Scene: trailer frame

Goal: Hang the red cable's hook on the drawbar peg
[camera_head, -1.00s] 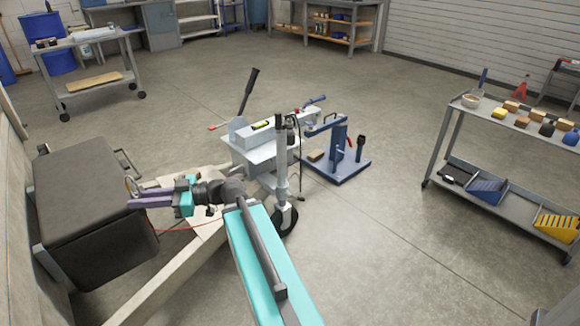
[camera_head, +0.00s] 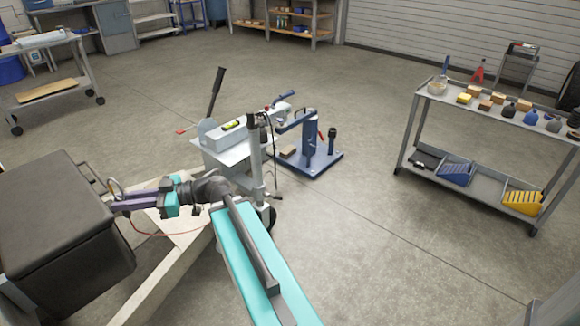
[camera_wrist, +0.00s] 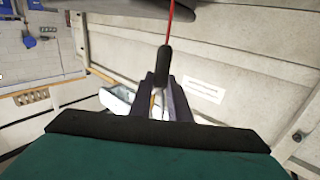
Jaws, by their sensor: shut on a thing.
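My gripper (camera_head: 118,203), with a teal body and purple fingers, reaches left beside the black box, above the trailer frame. In the wrist view, its fingers (camera_wrist: 164,88) are shut on the black-sleeved end (camera_wrist: 164,63) of the red cable. The red cable (camera_wrist: 171,18) runs up from this sleeve and out of the picture. In the head view, the red cable (camera_head: 165,236) sags below my gripper toward the right. The hook itself is mostly hidden between the fingers. The pale drawbar beam (camera_head: 170,280) runs below my arm. I cannot make out the peg.
The black box (camera_head: 62,225) stands close at the left. The grey winch housing (camera_head: 225,140) and jack post (camera_head: 255,150) stand beyond my arm. A blue stand (camera_head: 310,150) is on the floor behind them. A shelf cart (camera_head: 480,180) stands right, with open floor before it.

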